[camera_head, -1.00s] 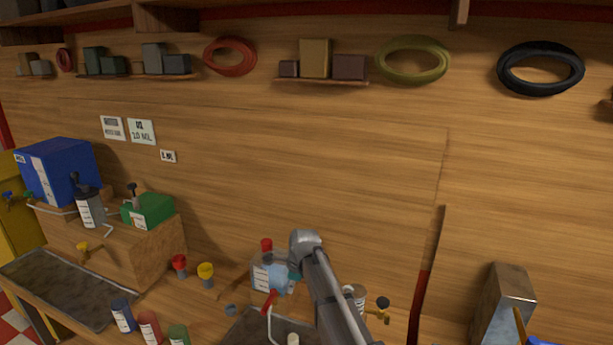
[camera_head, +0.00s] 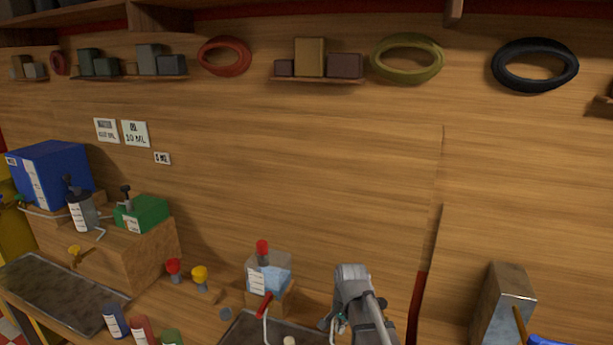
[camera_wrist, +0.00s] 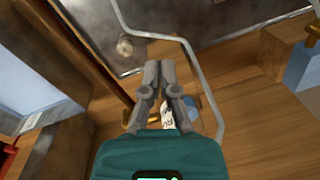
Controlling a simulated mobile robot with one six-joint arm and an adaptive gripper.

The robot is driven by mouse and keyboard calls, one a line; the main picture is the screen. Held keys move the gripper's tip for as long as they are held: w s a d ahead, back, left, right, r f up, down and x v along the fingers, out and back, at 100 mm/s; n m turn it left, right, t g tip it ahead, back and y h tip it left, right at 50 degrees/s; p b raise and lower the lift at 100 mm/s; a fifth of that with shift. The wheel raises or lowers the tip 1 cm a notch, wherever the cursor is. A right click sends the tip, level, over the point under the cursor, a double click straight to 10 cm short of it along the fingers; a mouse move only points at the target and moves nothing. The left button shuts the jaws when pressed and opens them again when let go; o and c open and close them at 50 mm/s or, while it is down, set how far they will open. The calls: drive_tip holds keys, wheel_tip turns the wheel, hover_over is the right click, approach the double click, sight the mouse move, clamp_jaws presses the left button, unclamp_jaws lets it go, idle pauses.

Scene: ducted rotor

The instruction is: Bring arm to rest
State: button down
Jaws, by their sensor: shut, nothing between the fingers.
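My gripper (camera_head: 335,325) hangs at the bottom of the head view, right of the clear bottle and over the right part of the workbench. My grey arm link above partly hides it. In the wrist view my gripper (camera_wrist: 159,68) points away from the teal wrist body, with its two grey fingers closed together and nothing held. A bent grey rod (camera_wrist: 204,75) runs beside and beyond the fingers. A white-labelled thing (camera_wrist: 168,113) shows partly behind the right finger.
A clear bottle (camera_head: 268,276) with blue liquid and a red-handled rod (camera_head: 265,304) stand left of my arm. A dark tray (camera_head: 245,331) lies at the bench front. A metal block (camera_head: 502,303) stands right.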

drive_tip(key=s+d+f+n+h+b, duration=0.1)
drive_tip(key=s+d+f+n, duration=0.1)
drive_tip(key=s+d+n, duration=0.5)
drive_tip(key=shift+s+d+n+b, duration=0.3)
drive_tip(key=shift+s+d+n, duration=0.1)
drive_tip(key=shift+s, duration=0.7)
idle(1.1)
